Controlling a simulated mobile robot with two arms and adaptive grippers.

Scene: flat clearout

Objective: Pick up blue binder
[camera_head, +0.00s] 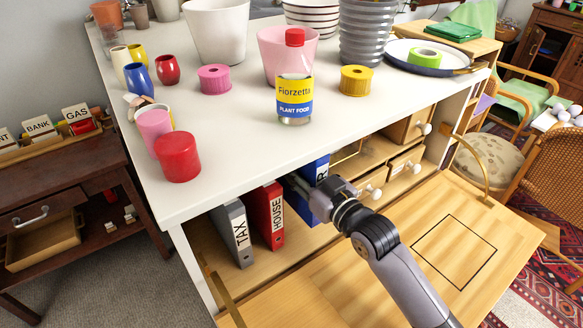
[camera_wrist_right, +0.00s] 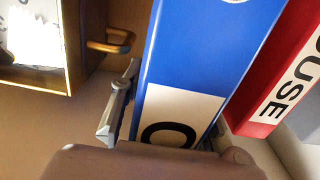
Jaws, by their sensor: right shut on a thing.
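The blue binder (camera_head: 301,207) stands in the open compartment under the white top, to the right of the red HOUSE binder (camera_head: 270,214) and the grey TAX binder (camera_head: 236,232). My right gripper (camera_head: 300,186) reaches in from the lower right and is shut on the blue binder's spine. In the right wrist view the blue binder (camera_wrist_right: 210,45) lies between the fingers, with its white label partly hidden by my gripper (camera_wrist_right: 165,122). The red binder (camera_wrist_right: 268,85) is close beside it there. My left gripper is not in view.
The white top (camera_head: 235,140) above carries pots, tape rolls, cups and a Fiorzetta plant food bottle (camera_head: 294,90). The wooden flap (camera_head: 400,285) is folded down with clear room on it. Small drawers (camera_head: 405,160) are to the right.

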